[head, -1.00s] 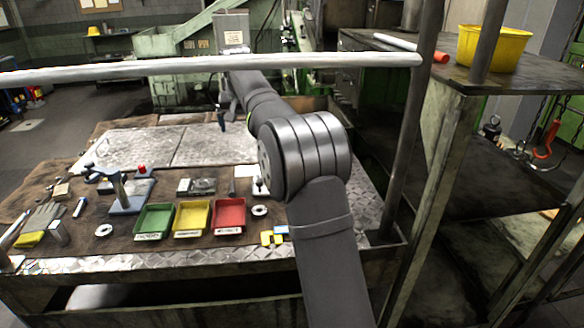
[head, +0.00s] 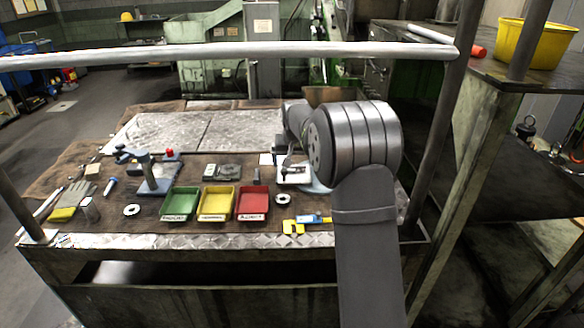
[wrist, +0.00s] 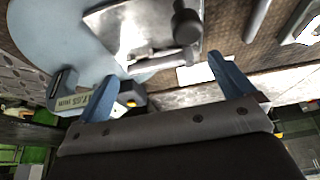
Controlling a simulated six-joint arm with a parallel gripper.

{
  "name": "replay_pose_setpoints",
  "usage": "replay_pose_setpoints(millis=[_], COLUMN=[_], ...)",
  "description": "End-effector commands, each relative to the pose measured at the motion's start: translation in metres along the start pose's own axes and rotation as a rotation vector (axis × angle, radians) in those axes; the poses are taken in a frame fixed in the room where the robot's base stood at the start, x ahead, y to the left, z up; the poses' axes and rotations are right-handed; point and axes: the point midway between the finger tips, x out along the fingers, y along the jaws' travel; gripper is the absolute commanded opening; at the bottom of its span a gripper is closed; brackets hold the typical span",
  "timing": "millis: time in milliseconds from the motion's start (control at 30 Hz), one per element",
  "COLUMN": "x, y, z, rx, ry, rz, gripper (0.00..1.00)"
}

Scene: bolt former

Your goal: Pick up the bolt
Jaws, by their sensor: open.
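My gripper (wrist: 165,72) is open and empty in the wrist view, its two blue fingers apart above the bench. In the head view my arm hides most of it, near the measuring stand at the bench's right. I cannot pick out the bolt for certain. A small upright blue-grey piece (head: 110,187) with a wider top, on the left of the mat, looks bolt-like.
Green (head: 181,203), yellow (head: 217,203) and red (head: 252,203) trays line the bench front. A rail (head: 230,51) crosses above. The metal plates behind are clear.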

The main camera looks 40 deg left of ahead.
Motion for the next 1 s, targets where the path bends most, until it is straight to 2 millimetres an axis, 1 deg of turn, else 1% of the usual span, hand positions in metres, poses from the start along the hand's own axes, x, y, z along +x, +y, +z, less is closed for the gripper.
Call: replay_pose_setpoints(millis=[33,100,367,400,467,500,633,667,867,1000], x=[0.007,0.012,0.015,0.015,0.015,0.015,0.015,0.015,0.014,0.004], y=[0.000,0.000,0.000,0.000,0.000,0.000,0.000,0.000,0.000,0.000], z=[0.000,0.000,-0.001,0.000,0.000,0.000,0.000,0.000,-0.001,-0.005], rx=[0.000,0.000,0.000,0.000,0.000,0.000,0.000,0.000,0.000,0.000], ry=[-0.001,-0.001,0.001,0.001,0.001,0.001,0.001,0.001,0.002,0.003], rz=[0.000,0.000,0.000,0.000,0.000,0.000,0.000,0.000,0.000,0.000], gripper=[0.98,0.98,0.98,0.94,0.82,0.75,0.49,0.47,0.47,0.47])
